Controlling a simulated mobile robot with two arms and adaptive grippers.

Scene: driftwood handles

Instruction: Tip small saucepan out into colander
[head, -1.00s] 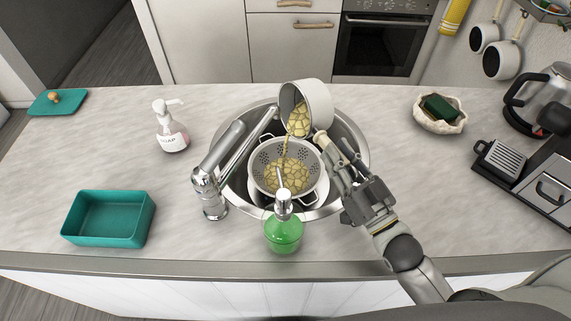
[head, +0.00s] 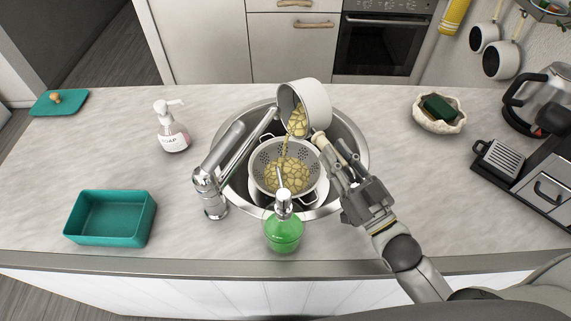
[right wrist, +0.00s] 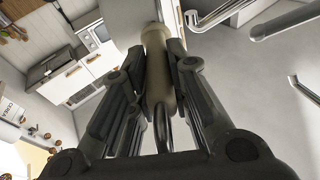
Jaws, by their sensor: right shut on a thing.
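The small saucepan (head: 316,100) is white and tilted steeply, its mouth facing left and down above the sink. Yellowish pieces lie inside it, and a few are falling from its lip. The colander (head: 257,172) sits in the sink below, partly filled with the same pieces. My right gripper (head: 336,157) is shut on the saucepan's handle, which also shows between the fingers in the right wrist view (right wrist: 157,70). The saucepan's pot is not clear in the right wrist view. My left gripper is not in view.
The faucet (head: 207,182) stands left of the colander, reaching over the sink (head: 352,139). A green dispenser (head: 284,234) stands in front. A soap bottle (head: 172,134) and teal box (head: 110,228) are left; a sponge dish (head: 440,122) is right.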

